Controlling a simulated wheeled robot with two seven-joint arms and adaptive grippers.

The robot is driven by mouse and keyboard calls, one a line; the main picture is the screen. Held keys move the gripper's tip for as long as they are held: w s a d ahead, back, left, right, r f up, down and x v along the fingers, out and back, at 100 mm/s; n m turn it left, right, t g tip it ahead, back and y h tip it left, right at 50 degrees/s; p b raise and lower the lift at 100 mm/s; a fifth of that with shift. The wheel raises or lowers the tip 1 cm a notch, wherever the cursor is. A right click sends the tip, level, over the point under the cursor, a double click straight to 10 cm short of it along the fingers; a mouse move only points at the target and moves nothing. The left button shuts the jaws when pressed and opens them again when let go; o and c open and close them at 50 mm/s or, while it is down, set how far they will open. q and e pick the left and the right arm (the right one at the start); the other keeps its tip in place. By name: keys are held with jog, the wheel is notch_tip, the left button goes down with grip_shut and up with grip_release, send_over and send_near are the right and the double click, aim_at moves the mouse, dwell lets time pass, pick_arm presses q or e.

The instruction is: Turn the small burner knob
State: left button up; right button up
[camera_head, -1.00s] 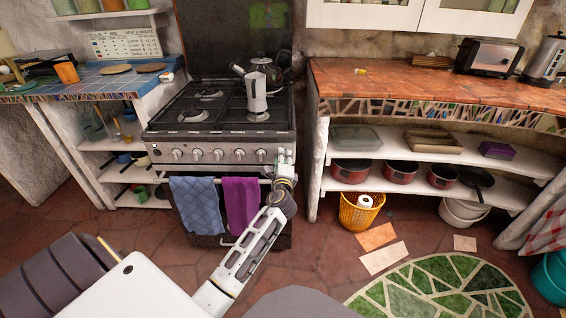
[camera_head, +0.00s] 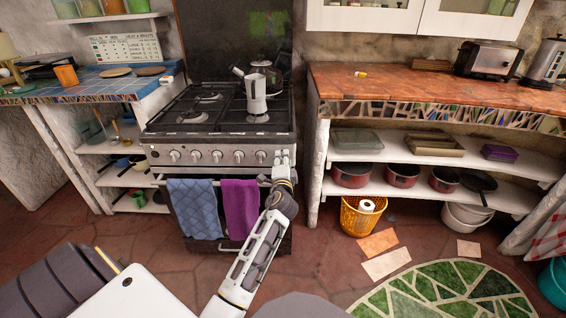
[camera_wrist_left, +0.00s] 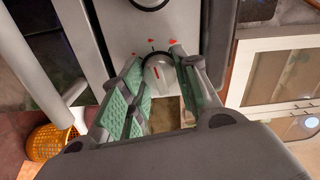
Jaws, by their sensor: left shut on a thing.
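The stove (camera_head: 218,139) has a row of several silver knobs on its front panel. My left gripper (camera_head: 283,158) is at the right end of this row and hides what is there in the head view. Small red marks show on the panel around the knob. I cannot tell how far the knob is turned. My right gripper is not in view.
A moka pot (camera_head: 256,92) and a dark kettle (camera_head: 266,70) stand on the stove top. A blue towel (camera_head: 195,209) and a purple towel (camera_head: 240,207) hang on the oven handle below. A yellow basket (camera_head: 359,217) stands on the floor to the right.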

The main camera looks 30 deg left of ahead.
pick_arm(q)
jog(key=shift+f, duration=0.1)
jog(key=o, duration=1.1)
jog(key=shift+s+d, duration=0.1)
jog(key=shift+s, duration=0.05)
jog(key=shift+v, duration=3.55)
grip_shut()
